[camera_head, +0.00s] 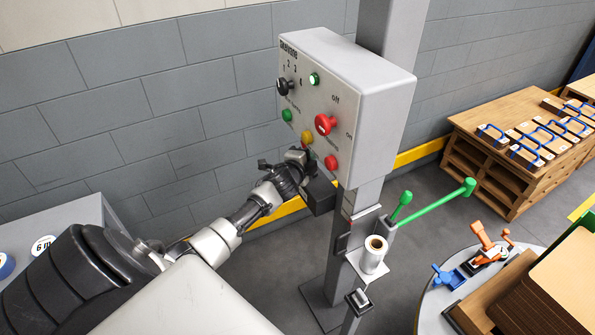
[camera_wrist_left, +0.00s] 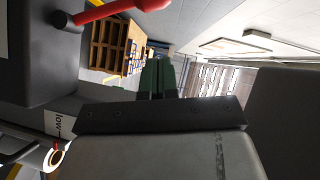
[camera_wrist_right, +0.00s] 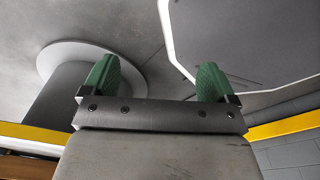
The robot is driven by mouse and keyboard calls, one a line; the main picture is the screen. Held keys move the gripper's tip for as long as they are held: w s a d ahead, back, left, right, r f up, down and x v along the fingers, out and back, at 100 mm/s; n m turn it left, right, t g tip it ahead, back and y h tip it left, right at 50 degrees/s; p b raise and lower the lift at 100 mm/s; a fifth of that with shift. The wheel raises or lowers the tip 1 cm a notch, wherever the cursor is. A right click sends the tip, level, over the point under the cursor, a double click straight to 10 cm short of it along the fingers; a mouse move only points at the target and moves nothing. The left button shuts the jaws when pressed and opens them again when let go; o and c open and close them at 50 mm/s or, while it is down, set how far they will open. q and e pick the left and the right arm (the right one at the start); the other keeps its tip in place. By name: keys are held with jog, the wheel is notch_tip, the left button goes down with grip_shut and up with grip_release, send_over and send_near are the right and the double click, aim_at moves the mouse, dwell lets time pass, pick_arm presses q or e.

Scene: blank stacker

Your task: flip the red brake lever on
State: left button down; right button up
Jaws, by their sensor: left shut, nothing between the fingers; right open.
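The red brake lever (camera_head: 324,124) is on the front face of the grey control box (camera_head: 350,80), between the labels "off" above and "on" at its lower right. In the left wrist view a red lever (camera_wrist_left: 105,11) crosses the top left, on a dark round pivot. My left gripper (camera_head: 304,154) is at the lower part of the box face, below and left of the lever, apart from it. Its green fingers (camera_wrist_left: 157,77) are shut together with nothing between them. My right gripper (camera_wrist_right: 158,82) is open and empty; it is outside the head view.
Green, yellow, red and black buttons and knobs share the panel. Below the box are a white roll (camera_head: 374,252) and a green handle (camera_head: 437,208). A round table (camera_head: 432,305) and a wooden crate (camera_head: 510,185) stand to the right.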

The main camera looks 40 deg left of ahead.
pick_arm(q)
jog(key=a+v, duration=0.1)
jog(key=v, duration=0.6)
jog(key=shift+s+d, duration=0.15)
jog(key=shift+s, duration=0.4)
pick_arm(e)
jog(key=shift+w+a+r, duration=0.15)
jog(key=shift+w+a, duration=0.35)
jog(key=shift+a, duration=0.25)
jog(key=shift+s+d, duration=0.1)
jog(key=shift+d, duration=0.2)
